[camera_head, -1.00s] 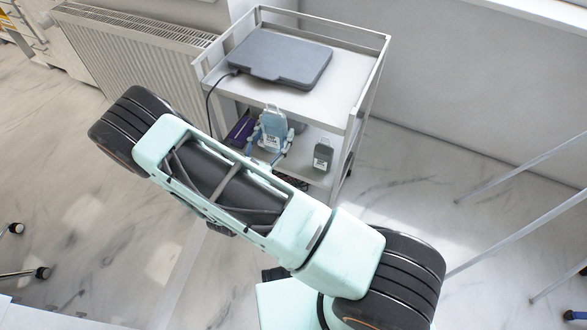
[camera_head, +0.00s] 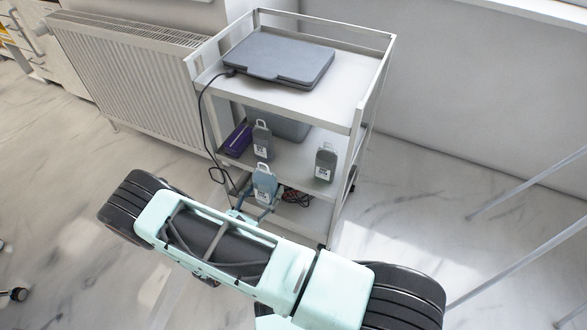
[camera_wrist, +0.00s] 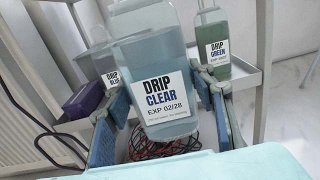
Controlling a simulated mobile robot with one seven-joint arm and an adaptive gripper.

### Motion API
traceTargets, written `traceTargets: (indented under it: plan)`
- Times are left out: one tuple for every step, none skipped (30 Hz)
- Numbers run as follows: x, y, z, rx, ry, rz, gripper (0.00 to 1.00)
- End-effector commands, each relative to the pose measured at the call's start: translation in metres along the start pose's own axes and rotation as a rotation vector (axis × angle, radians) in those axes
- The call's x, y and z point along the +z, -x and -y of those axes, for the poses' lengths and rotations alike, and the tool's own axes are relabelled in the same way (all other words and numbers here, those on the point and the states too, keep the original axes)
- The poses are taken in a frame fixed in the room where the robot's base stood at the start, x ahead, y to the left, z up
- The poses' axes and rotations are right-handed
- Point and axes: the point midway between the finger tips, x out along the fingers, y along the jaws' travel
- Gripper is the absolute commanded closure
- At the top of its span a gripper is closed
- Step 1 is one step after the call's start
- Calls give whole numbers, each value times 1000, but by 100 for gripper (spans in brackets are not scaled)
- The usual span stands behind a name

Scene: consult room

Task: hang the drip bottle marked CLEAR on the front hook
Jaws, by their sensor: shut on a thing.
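The drip bottle marked CLEAR (camera_wrist: 162,75) is pale blue-grey, upright, with its label facing the wrist camera. My gripper (camera_wrist: 163,110) is shut on it, one finger on each side. In the head view the bottle (camera_head: 264,183) is held in front of the trolley, outside the shelf; my gripper (camera_head: 258,205) is partly hidden by my arm. The front hook is not in view.
The trolley (camera_head: 352,118) has a dark flat device (camera_head: 278,58) on top. On its middle shelf stand the DRIP GREEN bottle (camera_wrist: 217,50), a DRIP BLUE bottle (camera_head: 262,140) and a purple box (camera_head: 237,141). Metal poles (camera_head: 520,240) stand at right; a radiator (camera_head: 130,85) is left.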

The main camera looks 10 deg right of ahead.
Motion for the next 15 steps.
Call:
traceTargets:
  plan:
    - [1,-3,0,-1,-1,3,83]
    - [1,-6,0,-1,-1,3,83]
    - [1,-12,0,-2,-1,4,83]
    - [1,-18,1,-4,-1,4,83]
    - [0,-25,1,-5,-1,3,83]
    - [0,-35,2,-5,-1,3,83]
    - [0,-43,1,-6,-2,4,83]
    - [0,-52,1,-6,-2,5,83]
    - [0,-62,2,-6,-1,3,83]
    - [0,-70,2,-6,-2,4,83]
    - [0,-79,1,-5,-2,4,83]
    - [0,-89,2,-6,-1,4,83]
    - [-1,-98,2,-5,-1,3,83]
    - [-1,-105,2,-5,-1,3,83]
    - [0,-115,1,-4,-1,4,83]
